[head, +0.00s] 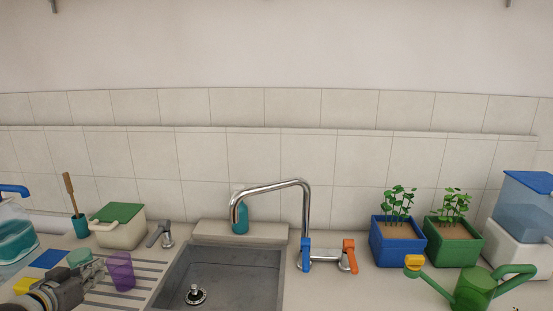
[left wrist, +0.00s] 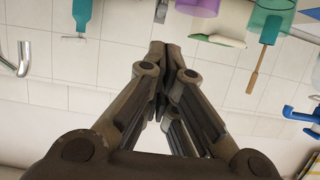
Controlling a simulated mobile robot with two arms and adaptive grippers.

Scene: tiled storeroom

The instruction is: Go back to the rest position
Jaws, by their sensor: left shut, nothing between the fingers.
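My left gripper (head: 98,266) is low at the left of the head view, just left of a purple cup (head: 121,271) in the picture. In the left wrist view its fingers (left wrist: 159,46) are together at the tips with nothing between them. The purple cup (left wrist: 198,6) also shows there at the top edge, apart from the fingertips. I cannot tell the exact gap between gripper and cup. My right gripper is not in the head view.
A steel sink (head: 222,272) with a tall tap (head: 306,215) is in the middle. A green-lidded box (head: 119,228) stands behind my left gripper. A blue planter (head: 397,243), a green planter (head: 453,243) and a green watering can (head: 474,290) stand at the right. A tiled wall closes the back.

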